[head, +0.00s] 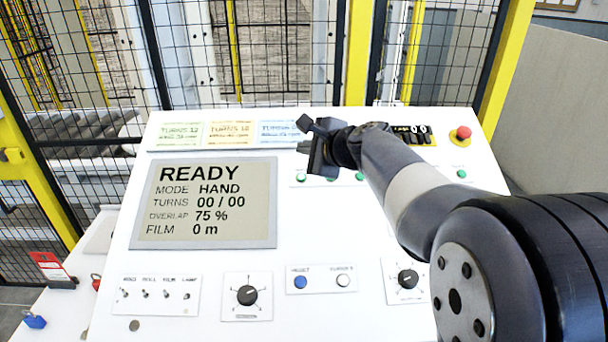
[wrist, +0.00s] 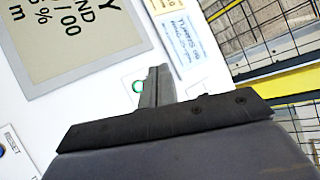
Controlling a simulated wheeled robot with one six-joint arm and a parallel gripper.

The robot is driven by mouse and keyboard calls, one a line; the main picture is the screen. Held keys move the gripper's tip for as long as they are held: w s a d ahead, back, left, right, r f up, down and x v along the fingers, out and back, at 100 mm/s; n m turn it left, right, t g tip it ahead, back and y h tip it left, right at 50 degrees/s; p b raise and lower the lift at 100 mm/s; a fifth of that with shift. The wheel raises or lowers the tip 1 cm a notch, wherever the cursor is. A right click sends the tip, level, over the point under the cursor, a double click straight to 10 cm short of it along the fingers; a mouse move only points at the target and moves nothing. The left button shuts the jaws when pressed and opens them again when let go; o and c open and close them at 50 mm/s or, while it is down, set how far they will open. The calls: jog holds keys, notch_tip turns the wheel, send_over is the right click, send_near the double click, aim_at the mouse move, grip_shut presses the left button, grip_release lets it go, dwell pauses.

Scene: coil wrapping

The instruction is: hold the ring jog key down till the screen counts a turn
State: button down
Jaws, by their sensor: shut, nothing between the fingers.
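The screen (head: 217,203) reads READY, MODE HAND, TURNS 00 / 00, OVERLAP 75 %, FILM 0 m. Part of it shows in the wrist view (wrist: 85,50). A green key (head: 300,176) sits to the right of the screen, with another green key (head: 360,176) beyond it. I cannot read which is the ring jog key. My gripper (head: 303,147) is shut and empty, over the panel just above the first green key in the picture. In the wrist view my fingers (wrist: 158,78) are together beside a green key (wrist: 138,86). I see no clear contact with it.
A red mushroom button (head: 462,133) stands at upper right, above another green button (head: 462,174). Toggle switches (head: 157,295), a black knob (head: 247,295), a blue button (head: 300,282) and a white button (head: 343,281) line the lower panel. Mesh fence (head: 240,50) stands behind.

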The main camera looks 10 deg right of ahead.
aim_at(301, 177)
jog(key=w+f+b, duration=0.1)
jog(key=f+b, duration=0.1)
jog(key=w+f+b, duration=0.1)
jog(key=f+b, duration=0.1)
jog(key=f, duration=0.1)
jog(key=w+f+b, duration=0.1)
jog(key=f+b, duration=0.1)
jog(key=f, duration=0.1)
jog(key=shift+w+d+b, duration=0.3)
jog(key=shift+d+b, duration=0.05)
jog(key=shift+f, duration=0.1)
dwell(1.8)
jog(key=shift+w+f+b, duration=0.15)
jog(key=shift+f+b, duration=0.2)
jog(key=shift+b, duration=0.05)
